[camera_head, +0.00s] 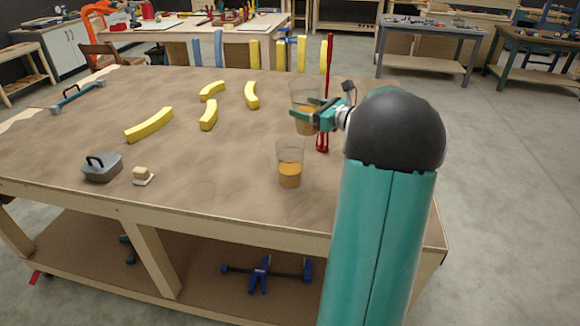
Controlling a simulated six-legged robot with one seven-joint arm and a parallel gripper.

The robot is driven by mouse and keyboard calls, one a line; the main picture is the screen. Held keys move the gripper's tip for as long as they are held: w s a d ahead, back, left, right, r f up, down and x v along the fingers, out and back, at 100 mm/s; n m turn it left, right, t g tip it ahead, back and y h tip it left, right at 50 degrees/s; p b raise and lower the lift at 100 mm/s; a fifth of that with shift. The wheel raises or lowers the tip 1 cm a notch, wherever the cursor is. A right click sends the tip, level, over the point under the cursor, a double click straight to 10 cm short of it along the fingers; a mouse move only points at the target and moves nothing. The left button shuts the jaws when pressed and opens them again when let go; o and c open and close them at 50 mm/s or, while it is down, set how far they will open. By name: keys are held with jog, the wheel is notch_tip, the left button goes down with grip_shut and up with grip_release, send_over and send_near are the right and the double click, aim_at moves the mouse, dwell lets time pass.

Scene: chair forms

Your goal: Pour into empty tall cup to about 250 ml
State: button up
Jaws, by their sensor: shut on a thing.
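My gripper (312,118) is shut on a clear cup (304,93) that holds amber liquid low down. It holds this cup above the right part of the table, above and slightly right of the other cup in the picture. The cup looks about upright. A clear tall cup (290,153) stands upright on the table near its front edge, with amber liquid in its lower part. The two cups appear apart. No stream of liquid shows between them. My arm covers the table to the right.
The brown worktable (215,165) carries several yellow curved pieces (150,124), a grey block with a handle (102,167) and a small brush-like item (143,175). A red upright tool (329,65) stands close behind my gripper.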

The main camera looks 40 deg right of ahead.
jog(key=shift+w+a+f+m+t, duration=0.15)
jog(key=shift+a+f+m+t, duration=0.2)
jog(key=shift+m, duration=0.25)
jog(key=shift+r, duration=0.1)
jog(key=shift+r, duration=2.5)
jog(key=shift+a, duration=0.1)
